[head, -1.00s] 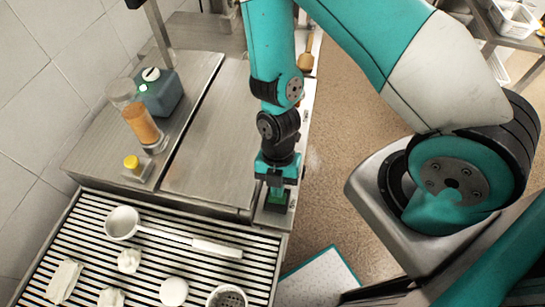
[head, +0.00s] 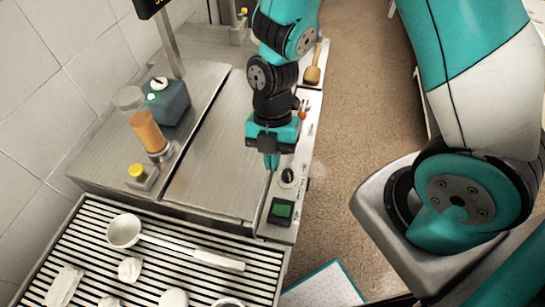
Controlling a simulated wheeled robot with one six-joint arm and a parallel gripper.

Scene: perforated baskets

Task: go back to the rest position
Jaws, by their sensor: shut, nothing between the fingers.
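My gripper (head: 271,164) is in the head view, pointing down above the right edge of the metal counter (head: 215,165). Its fingers are together and hold nothing. It hangs a little beyond a small panel with a green screen (head: 281,211) and beside a black knob (head: 288,176). I cannot tell how high its tips are above the counter.
A slatted rack (head: 85,230) in front holds a white ladle (head: 124,231) and several pale lumps. A dark teal container (head: 167,103), an orange cylinder (head: 146,130) and a yellow button (head: 136,170) stand at the left. Open floor (head: 355,110) lies to the right.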

